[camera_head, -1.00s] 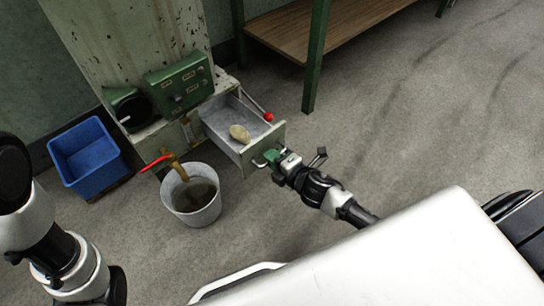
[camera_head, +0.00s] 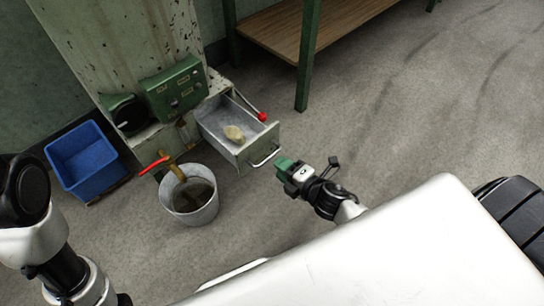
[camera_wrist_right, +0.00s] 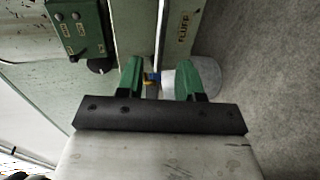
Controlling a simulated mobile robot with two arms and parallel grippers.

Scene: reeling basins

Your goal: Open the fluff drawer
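The fluff drawer (camera_head: 258,149) is pulled out of the machine in the head view, its grey inside showing and a beige lump (camera_head: 234,133) lying in it. Its bar handle (camera_head: 265,156) on the front is free. In the right wrist view the drawer front bears the label FLUFF (camera_wrist_right: 184,32). My right gripper (camera_head: 281,166), with green fingers, is just to the right of the handle and apart from it. In the right wrist view this gripper (camera_wrist_right: 160,78) is open, with nothing held between its fingers. My left arm shows at the left edge; its gripper is not seen.
A grey bucket (camera_head: 209,207) of dark liquid stands left of the drawer, below a red-handled tap (camera_head: 155,163). A blue crate (camera_head: 88,184) stands further left. A green-legged table (camera_head: 309,60) is behind. The floor to the right is clear.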

